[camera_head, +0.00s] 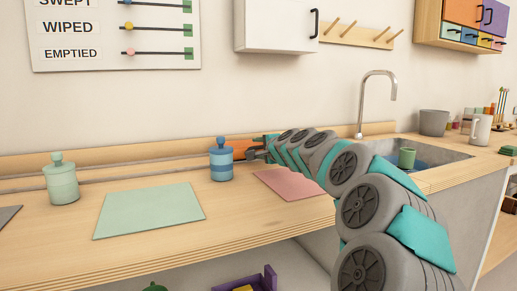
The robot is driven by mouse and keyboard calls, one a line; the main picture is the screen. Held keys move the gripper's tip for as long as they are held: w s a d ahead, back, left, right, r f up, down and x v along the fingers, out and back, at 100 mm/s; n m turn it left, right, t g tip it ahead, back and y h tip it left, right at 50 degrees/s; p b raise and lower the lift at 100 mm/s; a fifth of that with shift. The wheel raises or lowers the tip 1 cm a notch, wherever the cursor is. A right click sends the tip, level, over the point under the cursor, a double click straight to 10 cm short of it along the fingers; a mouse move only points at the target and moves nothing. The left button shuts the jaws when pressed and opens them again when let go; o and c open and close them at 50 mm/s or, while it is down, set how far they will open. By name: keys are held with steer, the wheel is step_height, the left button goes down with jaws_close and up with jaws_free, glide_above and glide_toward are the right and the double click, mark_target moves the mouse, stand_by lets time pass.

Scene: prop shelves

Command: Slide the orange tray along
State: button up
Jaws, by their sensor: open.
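An orange piece (241,147), likely the orange tray, shows at the back of the counter, just right of and behind the blue jar. Most of it is hidden by the jar and my arm, so its full shape cannot be told. My gripper (257,154) is open at the right end of this orange piece, low near the counter. Whether its fingers touch the orange piece cannot be told from this view.
A blue lidded jar (221,163) stands close left of my gripper. A pink mat (288,184) lies below my arm, a green mat (149,210) lies further left, and a green jar (62,182) stands beyond. A sink (447,155) with a tap (362,100) is at the right.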

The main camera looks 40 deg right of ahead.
jaws_close()
stand_by(0.3)
stand_by(1.1)
